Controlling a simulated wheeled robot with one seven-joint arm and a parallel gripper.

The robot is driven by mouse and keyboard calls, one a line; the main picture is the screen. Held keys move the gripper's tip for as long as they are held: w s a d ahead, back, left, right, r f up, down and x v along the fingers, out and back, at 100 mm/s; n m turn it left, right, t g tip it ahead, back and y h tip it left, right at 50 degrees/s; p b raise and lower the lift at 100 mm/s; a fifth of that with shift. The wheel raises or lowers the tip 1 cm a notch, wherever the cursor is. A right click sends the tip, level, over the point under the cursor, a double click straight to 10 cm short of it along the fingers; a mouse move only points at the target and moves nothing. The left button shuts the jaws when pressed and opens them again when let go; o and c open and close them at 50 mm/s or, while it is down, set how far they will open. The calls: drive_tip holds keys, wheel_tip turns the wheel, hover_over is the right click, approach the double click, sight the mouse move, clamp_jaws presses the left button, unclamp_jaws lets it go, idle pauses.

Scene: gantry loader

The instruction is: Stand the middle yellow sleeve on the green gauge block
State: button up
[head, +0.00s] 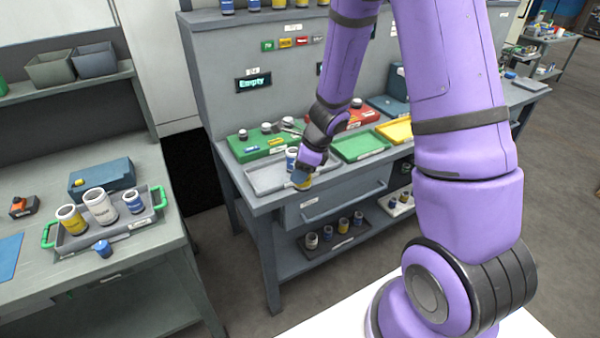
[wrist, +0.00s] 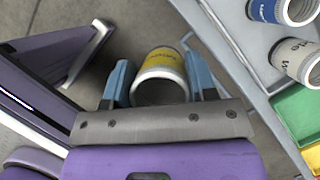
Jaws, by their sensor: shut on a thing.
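My gripper (wrist: 160,85) is shut on a yellow sleeve (wrist: 163,65) with a white rim, one blue finger on each side. In the head view the held sleeve (head: 301,183) is partly hidden by my gripper (head: 306,172), at the front edge of the grey bench. The wrist view shows floor behind it. The green block (head: 250,155), which looks like the gauge block, lies at the back left of the bench top with small round pieces on it. Another yellow sleeve (head: 70,220) stands in the tray on the left bench; I cannot tell which sleeve is the middle one.
A grey tray (head: 262,185) is beside my gripper, with a blue sleeve (wrist: 282,10) and a white sleeve (wrist: 298,60) near it. A green tray (head: 360,147), yellow tray (head: 393,131) and red block (head: 354,118) lie right. The left bench's tray (head: 133,222) holds several sleeves.

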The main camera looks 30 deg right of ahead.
drive_tip(key=shift+r, duration=1.25)
